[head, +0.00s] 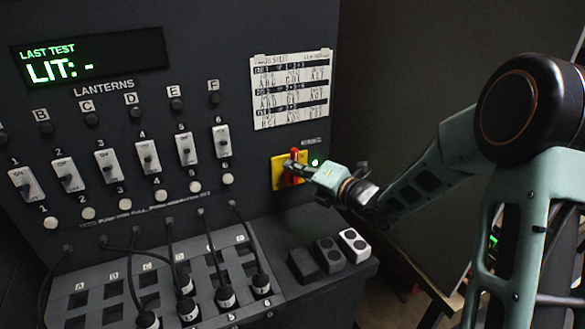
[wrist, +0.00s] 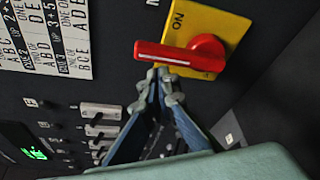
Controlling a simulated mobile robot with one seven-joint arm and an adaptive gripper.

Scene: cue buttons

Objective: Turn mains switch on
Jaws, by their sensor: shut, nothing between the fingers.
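The mains switch is a red rotary handle (wrist: 190,58) on a yellow plate (wrist: 211,17) marked ON. In the wrist view its bar points left across the picture. In the head view the yellow plate (head: 277,176) is on the dark panel's right side, with the red handle (head: 294,155) partly hidden by my gripper. My gripper (wrist: 165,73) is shut and empty. Its fingertips are right beside the bar, below it in the wrist view; I cannot tell whether they touch it. In the head view my gripper (head: 308,171) reaches the switch from the right.
The lit display (head: 92,57) reads "LIT: -". Lantern switches and a cable patch board (head: 95,296) lie left. Several blocks (head: 330,255) sit on the ledge below.

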